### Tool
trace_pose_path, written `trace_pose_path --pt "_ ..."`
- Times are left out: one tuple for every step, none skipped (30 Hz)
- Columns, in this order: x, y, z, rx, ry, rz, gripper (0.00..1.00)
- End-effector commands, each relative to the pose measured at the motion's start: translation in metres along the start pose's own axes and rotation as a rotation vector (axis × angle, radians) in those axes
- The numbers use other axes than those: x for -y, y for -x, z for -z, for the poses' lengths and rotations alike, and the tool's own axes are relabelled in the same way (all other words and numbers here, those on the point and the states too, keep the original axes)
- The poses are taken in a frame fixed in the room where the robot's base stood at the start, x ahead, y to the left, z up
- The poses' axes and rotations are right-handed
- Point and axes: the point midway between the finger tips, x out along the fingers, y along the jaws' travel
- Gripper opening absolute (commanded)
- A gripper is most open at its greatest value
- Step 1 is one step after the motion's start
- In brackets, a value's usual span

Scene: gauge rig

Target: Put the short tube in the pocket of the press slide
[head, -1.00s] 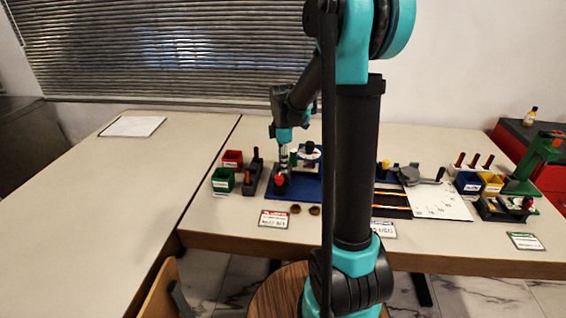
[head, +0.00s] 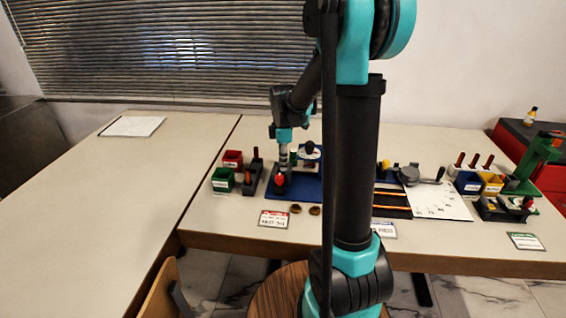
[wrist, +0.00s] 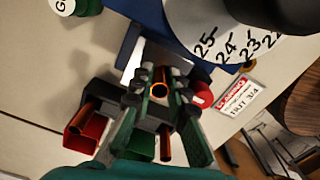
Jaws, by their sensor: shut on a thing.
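In the wrist view, my gripper (wrist: 161,82) is shut on a short copper-coloured tube (wrist: 160,90), whose open end shows between the fingertips. In the head view, my gripper (head: 283,163) is low over the left part of a blue base (head: 310,187), close to a red knob (head: 280,180). The red knob (wrist: 201,95) shows just right of the fingers in the wrist view. The tube's lower end is hidden. A green press (head: 545,152) stands at the far right, with a dark part and red knob (head: 528,203) at its foot; its pocket cannot be made out.
A rack (head: 251,182) with upright tubes and red (head: 232,160) and green (head: 222,181) bins stand left of my gripper. A numbered dial (wrist: 225,30) is close to the fingers. Blue and yellow bins (head: 490,182) stand before the press. The left table (head: 110,210) is mostly clear.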

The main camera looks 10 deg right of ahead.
Motion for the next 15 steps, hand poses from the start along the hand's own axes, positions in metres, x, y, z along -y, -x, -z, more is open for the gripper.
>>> trace_pose_path --pt "0.0010 -0.0001 0.0003 0.000 0.000 0.001 0.00" --pt "0.0013 -0.0001 0.0004 0.000 0.000 0.001 0.00" --pt "0.0016 -0.0001 0.0005 0.000 0.000 0.001 0.00" --pt "0.0018 -0.0001 0.0005 0.000 0.000 0.001 0.00" --pt "0.0019 -0.0001 0.0006 0.000 0.000 0.001 0.00" --pt "0.0020 -0.0001 0.0006 0.000 0.000 0.001 0.00" --pt "0.0020 -0.0001 0.0006 0.000 0.000 0.001 0.00" --pt "0.0020 -0.0002 0.0006 0.000 0.000 0.001 0.00" --pt "0.0020 -0.0002 0.0006 0.000 0.000 0.001 0.00" --pt "0.0020 -0.0002 0.0006 0.000 0.000 0.001 0.00" --pt "0.0020 -0.0002 0.0006 0.000 0.000 0.001 0.16" --pt "0.0020 -0.0002 0.0006 0.000 0.000 0.001 0.21" --pt "0.0020 -0.0001 0.0006 0.000 0.000 0.001 0.25" --pt "0.0019 -0.0001 0.0006 0.000 0.000 0.001 0.29" --pt "0.0019 -0.0001 0.0006 0.000 0.000 0.001 0.34"
